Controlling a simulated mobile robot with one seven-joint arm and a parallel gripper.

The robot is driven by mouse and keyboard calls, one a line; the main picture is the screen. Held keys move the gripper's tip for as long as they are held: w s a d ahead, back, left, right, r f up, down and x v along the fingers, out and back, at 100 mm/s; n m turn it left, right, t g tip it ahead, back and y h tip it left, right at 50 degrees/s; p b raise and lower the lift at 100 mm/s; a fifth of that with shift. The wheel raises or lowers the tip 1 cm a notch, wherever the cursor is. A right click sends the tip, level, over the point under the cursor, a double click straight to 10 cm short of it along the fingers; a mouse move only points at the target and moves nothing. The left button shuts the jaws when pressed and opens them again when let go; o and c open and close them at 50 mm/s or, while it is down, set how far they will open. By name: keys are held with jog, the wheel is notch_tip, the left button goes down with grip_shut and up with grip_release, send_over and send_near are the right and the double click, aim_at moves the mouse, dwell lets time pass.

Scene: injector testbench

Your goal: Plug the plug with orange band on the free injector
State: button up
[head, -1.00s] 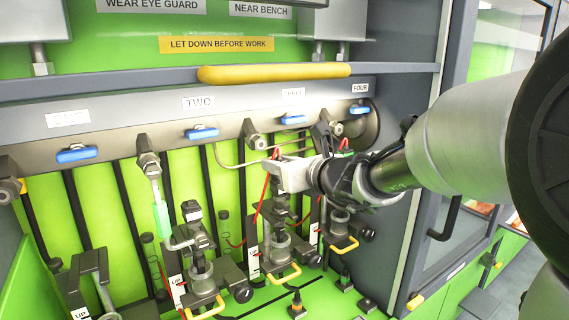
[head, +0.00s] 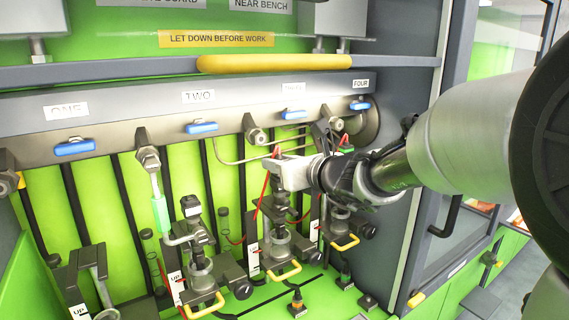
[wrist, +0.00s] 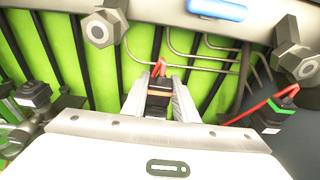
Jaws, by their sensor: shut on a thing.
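My gripper (wrist: 160,105) is shut on the black plug with the orange band (wrist: 159,94), one finger on each side of it. A red wire leaves the top of the plug. In the head view my gripper (head: 272,174) is at the third station, at the top of an injector (head: 279,244) in its clamp. The gripper hides part of the plug, and I cannot tell whether the plug touches or sits on the injector. In the wrist view, a green-banded plug (wrist: 278,112) with a red wire is at the right, and another black plug (wrist: 33,95) is at the left.
A grey rail (head: 120,115) with blue handles and hex fittings (head: 148,158) runs above the injectors. Another injector (head: 198,262) stands left, with a bent pipe beside it. A small orange-banded black piece (head: 297,302) stands on the green bench. A cabinet wall (head: 400,150) stands right.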

jog(key=shift+f+b, duration=0.15)
jog(key=shift+b, duration=0.15)
dwell(0.6)
jog(key=o, duration=1.2)
jog(key=p+v, duration=0.1)
jog(key=v, duration=1.6)
jog(key=s+a+f+n+g+h+p, duration=0.25)
jog(key=s+f+n+g, duration=0.35)
jog(key=s+n, duration=0.75)
jog(key=s+d+f+n+h+p, duration=0.1)
jog(key=s+d+n+h, duration=0.1)
jog(key=d+n, duration=0.3)
jog(key=s+d+f+n+g+h+p, duration=0.1)
jog(key=d+n+h, duration=0.3)
jog(key=n, duration=0.6)
jog(key=shift+s+d+f+n, duration=0.35)
jog(key=shift+s+d, duration=0.2)
jog(key=shift+s, duration=0.1)
